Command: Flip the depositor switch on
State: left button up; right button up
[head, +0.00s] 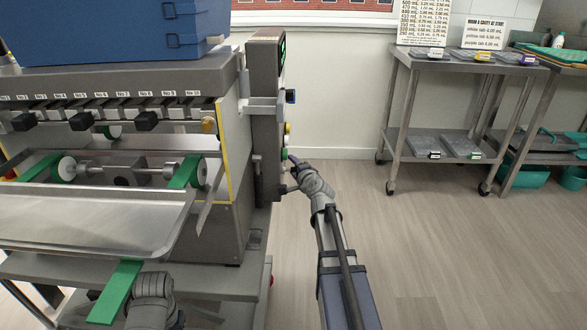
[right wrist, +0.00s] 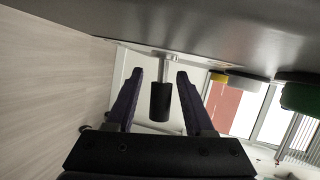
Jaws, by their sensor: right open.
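The depositor (head: 225,215) stands at the left of the head view, with an upright control box (head: 266,130) on its right side. My right gripper (head: 290,162) is at the lower right edge of this box, small and partly hidden there. In the right wrist view the right gripper (right wrist: 160,88) is open. A black cylindrical switch lever (right wrist: 160,101) on a metal stem lies between its two fingers, with a gap on each side. The switch position cannot be read. Part of my left arm shows at the bottom of the head view, but its gripper cannot be made out.
A yellow button (head: 288,128) and a dark blue-black knob (head: 290,96) stick out of the box above my right gripper. A steel tray (head: 110,222) sits at the depositor's front. A steel cart (head: 440,140) stands at the right; the floor between is clear.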

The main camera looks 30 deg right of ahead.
grip_shut()
dwell(0.3)
jog(key=shift+r+n+g+h+p, duration=0.25)
jog(key=shift+n+g+p, duration=0.1)
jog(key=shift+n+p, duration=0.4)
jog(key=shift+r+n+g+h+p, duration=0.25)
jog(key=shift+n+g+p, duration=0.1)
jog(key=shift+n+p, duration=0.4)
grip_release()
